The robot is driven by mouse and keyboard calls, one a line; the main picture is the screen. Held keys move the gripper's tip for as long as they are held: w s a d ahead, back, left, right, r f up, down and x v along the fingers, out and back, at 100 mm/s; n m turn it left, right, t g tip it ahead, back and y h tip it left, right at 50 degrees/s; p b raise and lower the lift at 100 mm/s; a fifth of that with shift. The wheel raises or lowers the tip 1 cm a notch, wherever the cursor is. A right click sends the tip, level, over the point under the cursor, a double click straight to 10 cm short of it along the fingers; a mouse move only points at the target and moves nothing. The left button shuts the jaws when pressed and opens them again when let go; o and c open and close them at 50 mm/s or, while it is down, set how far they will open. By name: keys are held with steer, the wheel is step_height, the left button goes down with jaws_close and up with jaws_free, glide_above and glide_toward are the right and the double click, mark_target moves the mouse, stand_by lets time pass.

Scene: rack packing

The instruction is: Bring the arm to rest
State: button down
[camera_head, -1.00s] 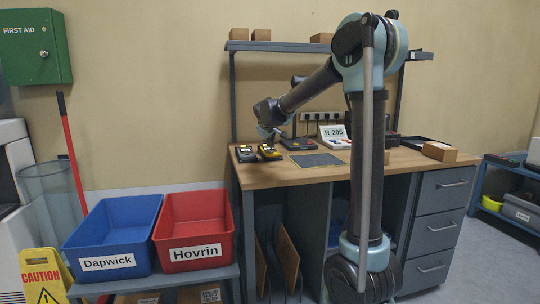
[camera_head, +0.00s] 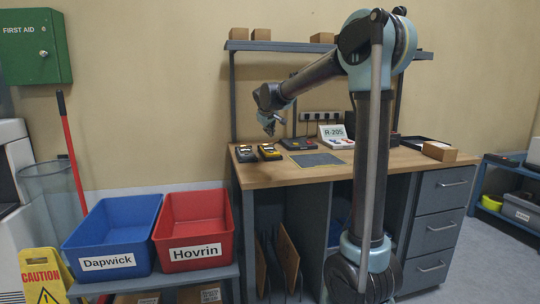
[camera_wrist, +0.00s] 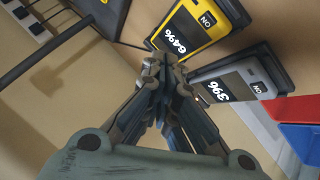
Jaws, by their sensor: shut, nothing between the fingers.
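My gripper (camera_head: 268,127) hangs at the end of my raised arm, above the left part of the wooden workbench (camera_head: 345,170). In the wrist view my gripper (camera_wrist: 160,62) has its fingertips together with nothing between them. Below it on the bench, apart from the fingers, lie a yellow and black device (camera_head: 269,151) and a grey and black device (camera_head: 245,153).
A blue bin (camera_head: 112,236) labelled Dapwick and a red bin (camera_head: 196,232) labelled Hovrin stand left of the bench. A shelf (camera_head: 300,46) with small boxes runs above. An R-205 sign (camera_head: 335,133), a dark mat (camera_head: 316,160) and a cardboard box (camera_head: 439,151) are on the bench.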

steer(key=s+d+f+m+g+h, duration=0.15)
steer(key=s+d+f, duration=0.25)
steer(key=s+d, duration=0.7)
steer(key=s+d+f+m+g+y, duration=0.1)
steer(key=s+d+f+m+g, duration=0.2)
steer(key=s+d, duration=0.8)
steer(key=s+f+m, duration=0.1)
steer(key=s+f, duration=0.5)
steer(key=s, duration=0.3)
steer(key=s+d+f+m+g, duration=0.1)
steer(key=s+f, duration=0.5)
steer(key=s, duration=0.4)
steer(key=s+d+f+m+g, duration=0.1)
steer(key=s+f+m, duration=0.1)
steer(key=s+f, duration=0.5)
steer(key=shift+s+d+y, duration=0.15)
steer(key=shift+s+y, duration=0.3)
steer(key=shift+s, duration=0.8)
steer(key=shift+g, duration=0.25)
